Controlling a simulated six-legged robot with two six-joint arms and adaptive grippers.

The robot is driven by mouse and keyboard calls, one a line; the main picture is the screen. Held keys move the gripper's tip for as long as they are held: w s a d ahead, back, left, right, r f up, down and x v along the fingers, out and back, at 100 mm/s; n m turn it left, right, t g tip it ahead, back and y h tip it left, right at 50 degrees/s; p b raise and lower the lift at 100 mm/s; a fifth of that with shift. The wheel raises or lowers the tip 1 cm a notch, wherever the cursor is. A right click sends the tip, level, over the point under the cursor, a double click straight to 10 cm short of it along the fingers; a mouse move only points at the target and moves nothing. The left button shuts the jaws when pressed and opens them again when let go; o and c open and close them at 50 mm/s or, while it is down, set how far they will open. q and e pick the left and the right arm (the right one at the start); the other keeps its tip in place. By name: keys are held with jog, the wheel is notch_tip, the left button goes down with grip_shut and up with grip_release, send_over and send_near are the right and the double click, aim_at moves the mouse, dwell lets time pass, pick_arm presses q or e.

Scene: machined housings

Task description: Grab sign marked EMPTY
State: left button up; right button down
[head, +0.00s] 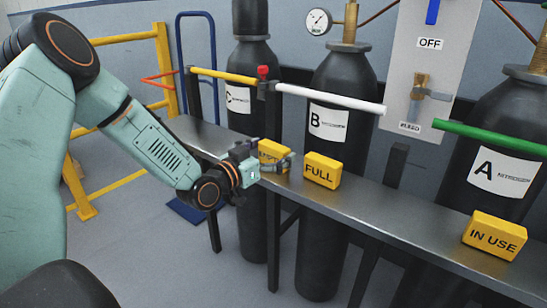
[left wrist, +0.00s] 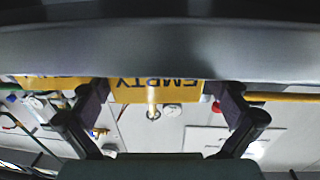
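The yellow block sign marked EMPTY (head: 272,148) sits on the metal shelf, partly hidden by my left gripper (head: 266,163). In the left wrist view the EMPTY sign (left wrist: 155,91) appears upside down between the two spread fingers of my left gripper (left wrist: 157,98). One finger is at each side of it, close to its ends; I cannot tell whether they touch it. My left gripper is open around the sign. My right gripper is not in view.
The yellow FULL sign (head: 322,171) stands close to the right of my left gripper. The IN USE sign (head: 495,235) is farther right on the shelf (head: 400,213). Black gas cylinders B (head: 340,85) and A (head: 500,110) stand behind it, with coloured bars in front.

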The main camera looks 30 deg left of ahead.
pick_arm(q)
jog(key=shift+d+r, duration=0.1)
jog(key=shift+d, duration=0.1)
jog(key=c, duration=1)
